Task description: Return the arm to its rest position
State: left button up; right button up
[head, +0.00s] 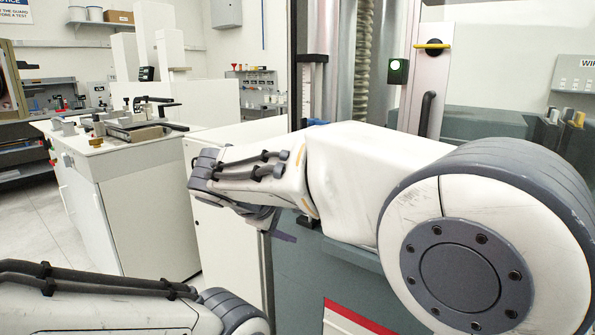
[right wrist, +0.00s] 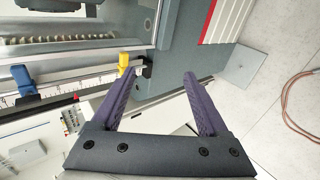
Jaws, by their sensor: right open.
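My right arm reaches in from the right in the head view and folds across the front of the grey testing machine (head: 375,85). My right gripper (right wrist: 158,78) shows in the right wrist view with its two purple fingers wide apart and nothing between them. In the head view most of this gripper is hidden by the wrist; only a small purple piece shows below it. Part of my left arm shows at the lower left of the head view, but its gripper is out of the picture.
A white cabinet (head: 140,220) with tools on top stands at the left. In the right wrist view a yellow part (right wrist: 124,61) is near one fingertip, and a cable (right wrist: 290,110) lies on the open floor.

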jog(key=s+d+f+m+g+y, duration=0.25)
jog(key=s+f, duration=0.25)
jog(key=s, duration=0.5)
jog(key=s+d+f+m+g+y, duration=0.1)
jog(key=s+d+f+g+y, duration=0.15)
jog(key=s+f, duration=0.55)
jog(key=s+d+f+m+g+y, duration=0.1)
jog(key=s+f+g, duration=0.2)
jog(key=s, duration=1)
notch_tip(320, 180, up, 19)
jog(key=p, duration=1.9)
jog(key=shift+w+p, duration=0.35)
